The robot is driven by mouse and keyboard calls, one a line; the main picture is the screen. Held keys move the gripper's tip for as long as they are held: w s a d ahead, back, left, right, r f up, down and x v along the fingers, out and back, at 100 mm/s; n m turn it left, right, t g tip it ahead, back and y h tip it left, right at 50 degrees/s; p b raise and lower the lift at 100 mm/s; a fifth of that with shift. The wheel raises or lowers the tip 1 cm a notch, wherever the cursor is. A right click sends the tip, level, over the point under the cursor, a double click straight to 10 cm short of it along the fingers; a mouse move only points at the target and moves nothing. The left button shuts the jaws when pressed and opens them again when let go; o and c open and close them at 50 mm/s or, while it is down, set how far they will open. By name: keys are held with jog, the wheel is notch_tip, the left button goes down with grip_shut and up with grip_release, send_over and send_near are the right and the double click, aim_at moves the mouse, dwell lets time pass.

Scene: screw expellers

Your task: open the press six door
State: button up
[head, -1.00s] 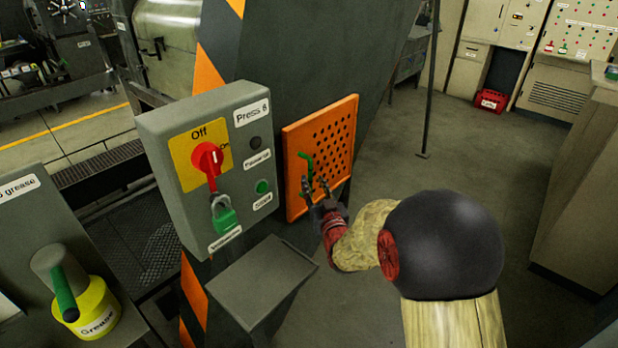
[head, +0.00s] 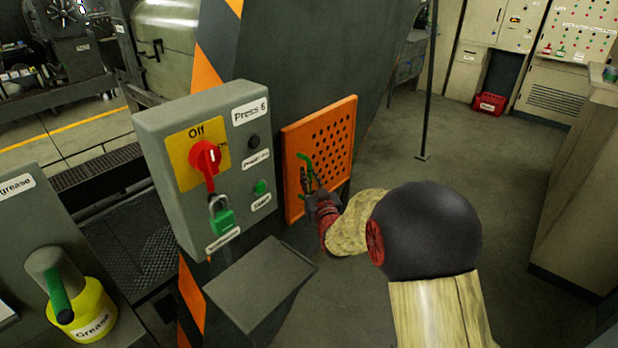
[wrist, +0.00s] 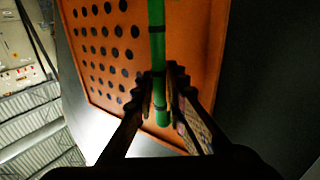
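My gripper (head: 310,183) is at the handle. In the wrist view my gripper (wrist: 163,78) has its fingertips close in on both sides of the handle, appearing to pinch it. The exact contact is dark and hard to see.
A grey Press 6 control box (head: 205,165) stands left of the door, its red switch (head: 205,158) by "Off" with a green padlock (head: 222,218) below. A grey shelf (head: 260,283) juts out below it. A thin post (head: 428,90) stands right; floor (head: 400,170) there is clear.

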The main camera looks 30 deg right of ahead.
grip_shut()
dwell(0.5)
